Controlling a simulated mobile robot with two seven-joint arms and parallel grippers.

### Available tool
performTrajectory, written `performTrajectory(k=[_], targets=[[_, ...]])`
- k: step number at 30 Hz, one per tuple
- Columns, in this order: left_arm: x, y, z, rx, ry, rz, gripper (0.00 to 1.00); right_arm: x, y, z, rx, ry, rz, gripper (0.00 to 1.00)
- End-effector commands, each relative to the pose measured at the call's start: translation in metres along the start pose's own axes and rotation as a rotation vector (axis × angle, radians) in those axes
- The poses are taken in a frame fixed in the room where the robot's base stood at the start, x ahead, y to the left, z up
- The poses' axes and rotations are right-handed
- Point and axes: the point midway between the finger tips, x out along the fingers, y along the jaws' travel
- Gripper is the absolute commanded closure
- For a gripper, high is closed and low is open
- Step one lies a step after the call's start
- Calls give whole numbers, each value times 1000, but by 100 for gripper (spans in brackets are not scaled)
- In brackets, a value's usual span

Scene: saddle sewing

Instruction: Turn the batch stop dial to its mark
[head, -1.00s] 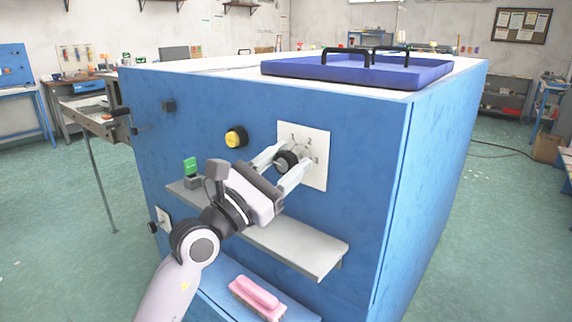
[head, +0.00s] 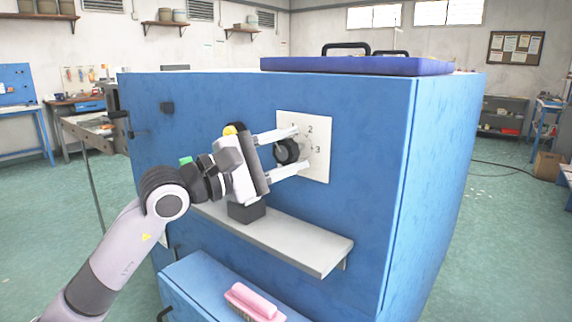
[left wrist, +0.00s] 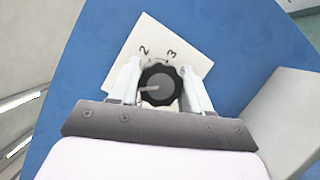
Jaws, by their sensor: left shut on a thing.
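The batch stop dial (head: 287,151) is a black ribbed knob on a white plate (head: 318,163) fixed to the blue cabinet front. The plate carries printed numbers; 2 and 3 can be read. My left gripper (head: 300,150) reaches in from the left, with one finger above the dial and one below it, shut on it. In the left wrist view the dial (left wrist: 160,88) sits between the two fingers, and a pale pointer line on its face points left. The 2 and 3 show above it on the tilted plate (left wrist: 150,45). My right gripper is not in view.
A grey shelf (head: 300,243) juts out below the dial. A pink brush (head: 254,301) lies on a lower blue ledge. A blue tray (head: 350,65) with black handles rests on the cabinet top. A yellow button (head: 229,130) and green switch (head: 186,160) are partly behind my arm.

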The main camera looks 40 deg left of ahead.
Motion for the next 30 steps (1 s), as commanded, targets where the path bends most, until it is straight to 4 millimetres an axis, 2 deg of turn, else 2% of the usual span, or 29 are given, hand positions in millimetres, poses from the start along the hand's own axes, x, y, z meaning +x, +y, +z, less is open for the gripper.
performTrajectory(k=[9, 25, 26, 27, 28, 30], targets=[[0, -1, 0, 113, 0, -47, 83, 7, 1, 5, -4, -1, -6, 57], [0, -1, 0, 131, -1, -56, 83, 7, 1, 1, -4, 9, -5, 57], [0, -1, 0, 130, -1, -56, 49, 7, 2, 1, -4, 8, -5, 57], [0, -1, 0, 130, -1, -56, 36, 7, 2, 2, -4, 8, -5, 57], [0, 0, 0, 130, -1, -56, 29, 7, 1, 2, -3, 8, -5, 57], [0, 0, 0, 130, -1, -56, 29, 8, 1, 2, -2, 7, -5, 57]])
